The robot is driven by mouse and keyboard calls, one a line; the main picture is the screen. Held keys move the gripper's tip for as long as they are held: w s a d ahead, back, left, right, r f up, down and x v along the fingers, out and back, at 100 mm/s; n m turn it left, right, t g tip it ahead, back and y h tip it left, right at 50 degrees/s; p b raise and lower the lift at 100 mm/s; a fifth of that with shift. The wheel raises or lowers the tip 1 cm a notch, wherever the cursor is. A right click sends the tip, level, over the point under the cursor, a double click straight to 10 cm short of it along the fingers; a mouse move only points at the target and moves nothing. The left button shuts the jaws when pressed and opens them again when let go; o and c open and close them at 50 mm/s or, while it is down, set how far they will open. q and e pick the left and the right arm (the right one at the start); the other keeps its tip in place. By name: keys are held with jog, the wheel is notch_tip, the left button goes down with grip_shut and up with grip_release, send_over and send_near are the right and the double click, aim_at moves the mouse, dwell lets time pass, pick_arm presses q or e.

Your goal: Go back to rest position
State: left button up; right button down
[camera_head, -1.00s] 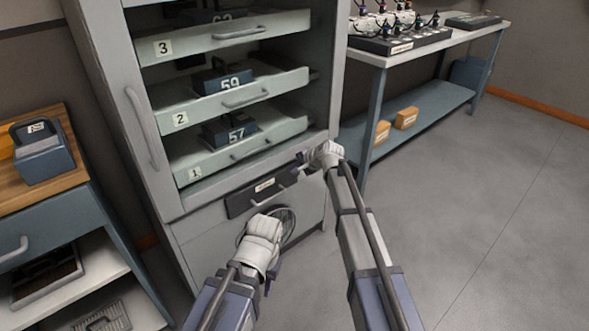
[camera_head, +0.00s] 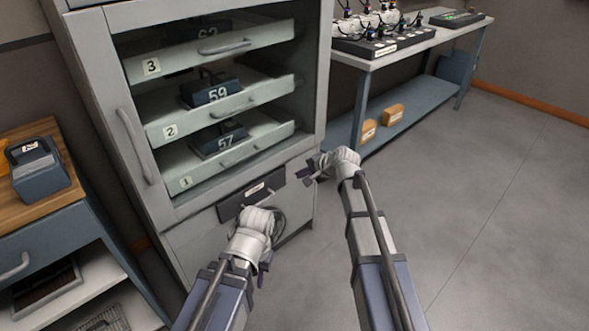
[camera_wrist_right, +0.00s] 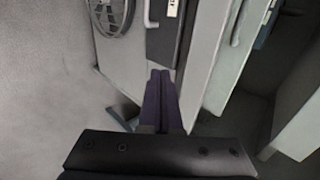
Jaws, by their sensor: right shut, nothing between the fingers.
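My right gripper (camera_head: 312,168) is in front of the lower right corner of the grey cabinet in the head view, apart from it. In the right wrist view its fingers (camera_wrist_right: 161,80) are together with nothing between them. My left gripper (camera_head: 268,256) is lower in the head view, in front of the cabinet base. Its fingers are mostly hidden behind my left wrist, so I cannot tell whether it is open. A dark labelled panel with a bar handle (camera_head: 251,194) is on the cabinet front between and behind my grippers.
The cabinet (camera_head: 109,134) holds numbered trays with dark blocks marked 57 (camera_head: 218,139) and 59 (camera_head: 211,92). A wooden-topped bench (camera_head: 77,183) stands at left with a blue-grey box (camera_head: 40,177). A table (camera_head: 372,63) stands at back right. The floor at right is clear.

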jog(key=shift+s+d+r, duration=0.3)
jog(key=shift+s+r, duration=0.1)
jog(key=shift+r, duration=0.05)
jog(key=s+a+f+n+g+h, duration=0.1)
jog(key=s+a+f+n+g, duration=0.2)
jog(key=s, duration=0.5)
jog(key=s+a+f+n+g+h, duration=0.1)
jog(key=s+a+f+n+g, duration=0.2)
jog(key=s, duration=0.5)
jog(key=s+d+f+n+g+h, duration=0.15)
jog(key=s+n+h, duration=0.4)
jog(key=s, duration=0.85)
notch_tip(320, 180, up, 32)
jog(key=s+n+p, duration=0.1)
jog(key=n+p, duration=0.1)
jog(key=p, duration=2.9)
jog(key=shift+s+d+n+y+p, duration=0.15)
jog(key=shift+d+n+y+p, duration=0.05)
jog(key=shift+n+y+p, duration=0.15)
